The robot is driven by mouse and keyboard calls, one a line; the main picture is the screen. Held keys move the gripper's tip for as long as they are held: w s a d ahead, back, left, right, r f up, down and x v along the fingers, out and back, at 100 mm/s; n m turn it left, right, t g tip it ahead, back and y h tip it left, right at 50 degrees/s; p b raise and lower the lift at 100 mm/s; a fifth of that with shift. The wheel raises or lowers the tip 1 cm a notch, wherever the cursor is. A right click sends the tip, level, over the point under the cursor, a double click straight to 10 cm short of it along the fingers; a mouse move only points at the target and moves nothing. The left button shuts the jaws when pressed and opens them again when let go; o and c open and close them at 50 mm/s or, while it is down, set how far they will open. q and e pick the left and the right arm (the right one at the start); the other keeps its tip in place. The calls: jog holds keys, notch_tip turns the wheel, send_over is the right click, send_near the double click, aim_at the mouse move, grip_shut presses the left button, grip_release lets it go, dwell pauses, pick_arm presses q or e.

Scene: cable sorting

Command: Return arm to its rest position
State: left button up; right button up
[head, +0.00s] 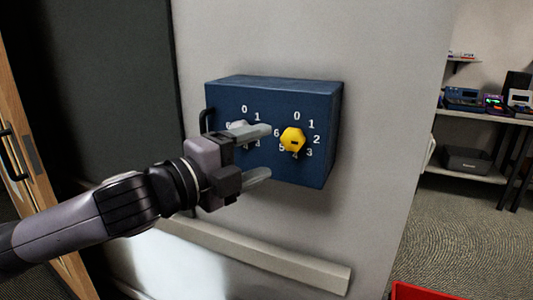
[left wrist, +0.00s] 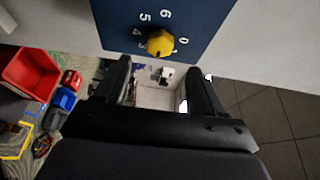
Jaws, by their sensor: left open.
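My left gripper (head: 262,153) is open and empty in front of a blue box (head: 318,165) on the wall. It also shows in the left wrist view (left wrist: 158,85), with its fingers apart. A yellow knob (head: 293,139) with numbers around it is on the right of the box's front, just beyond the fingertips. The knob shows in the left wrist view too (left wrist: 161,42), and nothing grips it. A second dial with numbers is on the left of the box, partly hidden behind my gripper. My right gripper is in neither view.
A grey ledge (head: 255,252) runs along the wall below the box. A red bin (head: 415,291) is at the lower right. Shelves (head: 470,172) with devices stand at the far right. A wooden door (head: 25,165) with a dark handle is at the left. Carpeted floor is open at right.

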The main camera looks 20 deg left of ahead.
pick_arm(q)
jog(key=shift+s, duration=0.1)
dwell(0.4)
notch_tip(320, 180, down, 26)
jog(key=s+d+f+n+g+y, duration=0.1)
jog(key=s+d+n+g, duration=0.1)
jog(key=n, duration=1)
jog(key=s+a+f+n+g+y, duration=0.1)
jog(key=s+f+n+g+y, duration=0.1)
jog(key=s+f+n, duration=0.2)
jog(key=s+a+f+n+g+y, duration=0.2)
jog(key=s+f+n, duration=0.2)
jog(key=s+f, duration=0.7)
notch_tip(320, 180, down, 5)
jog(key=shift+s+r, duration=0.1)
jog(key=shift+s, duration=0.2)
